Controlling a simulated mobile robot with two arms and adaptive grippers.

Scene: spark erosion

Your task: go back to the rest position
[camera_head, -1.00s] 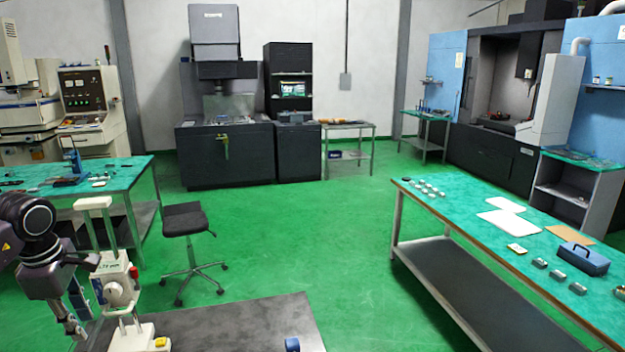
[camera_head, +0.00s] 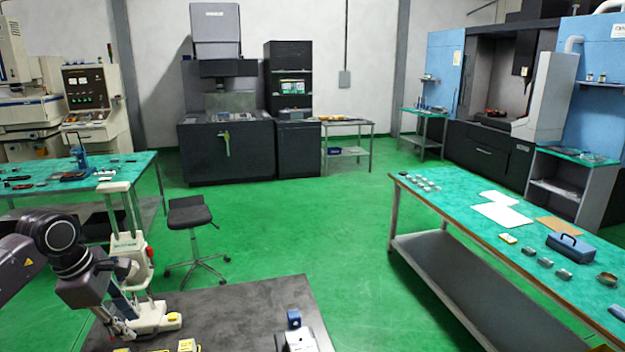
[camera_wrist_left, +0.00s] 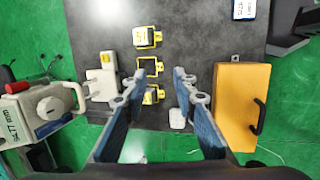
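My left gripper (camera_head: 122,328) is low at the left of the head view, beside a white stand-like device (camera_head: 138,250) on the dark table (camera_head: 245,305). In the left wrist view, my left gripper (camera_wrist_left: 157,80) has its two blue-padded fingers spread apart with nothing held between them. Beyond and between the fingertips lie yellow frames (camera_wrist_left: 152,66) on the dark table top. My right gripper cannot be made out in either view.
In the left wrist view, an orange case (camera_wrist_left: 240,100) lies right of the fingers and the white device (camera_wrist_left: 45,105) with a dial stands left. A stool (camera_head: 190,215) stands behind the dark table. Green floor is free toward the green-topped bench (camera_head: 460,215).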

